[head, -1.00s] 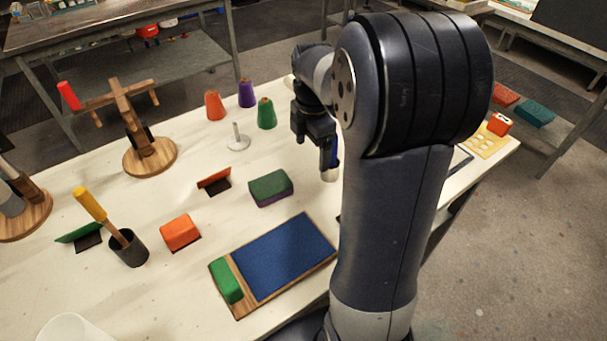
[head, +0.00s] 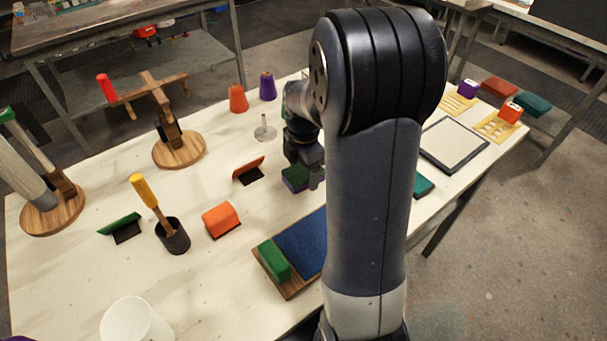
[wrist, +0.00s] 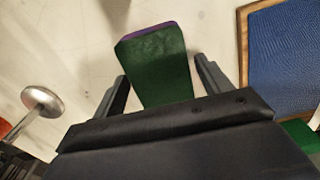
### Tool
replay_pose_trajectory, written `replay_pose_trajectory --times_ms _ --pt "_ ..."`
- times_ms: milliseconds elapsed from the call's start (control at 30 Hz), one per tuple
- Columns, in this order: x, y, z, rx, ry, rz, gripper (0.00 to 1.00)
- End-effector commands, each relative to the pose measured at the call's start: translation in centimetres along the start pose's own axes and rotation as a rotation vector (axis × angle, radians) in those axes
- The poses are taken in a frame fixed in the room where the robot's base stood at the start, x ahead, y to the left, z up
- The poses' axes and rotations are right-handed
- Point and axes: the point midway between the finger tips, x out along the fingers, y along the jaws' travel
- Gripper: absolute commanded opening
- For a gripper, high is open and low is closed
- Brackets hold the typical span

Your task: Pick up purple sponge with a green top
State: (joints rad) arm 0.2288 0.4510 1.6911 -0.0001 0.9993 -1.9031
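The purple sponge with a green top (head: 294,178) lies on the white table, partly hidden behind my arm in the head view. In the wrist view the sponge (wrist: 156,62) shows its green top, with a purple strip along its far edge. My gripper (wrist: 160,82) is open, with one finger on each side of the sponge's near part. Gaps show between the sponge and both fingers in the wrist view. In the head view my gripper (head: 308,175) is at the sponge, and its fingertips are hard to make out.
A blue board in a wooden frame (head: 304,243) with a green block (head: 274,260) lies close by. An orange block (head: 221,220), a small orange-and-black stand (head: 249,170) and a metal stand (head: 265,130) are to the left. Bare table lies between them.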

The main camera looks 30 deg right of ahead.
Motion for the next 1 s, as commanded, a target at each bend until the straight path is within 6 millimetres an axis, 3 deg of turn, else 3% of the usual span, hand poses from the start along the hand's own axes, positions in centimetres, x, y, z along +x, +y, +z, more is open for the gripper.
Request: replay_pose_trajectory --times_ms 433,733,1000 --pt "0.0 0.0 0.0 0.000 0.000 0.000 0.37" --pt "-0.7 0.0 0.0 0.000 0.000 0.001 0.37" --pt "-5.7 0.1 0.0 0.000 -0.002 0.006 0.37"
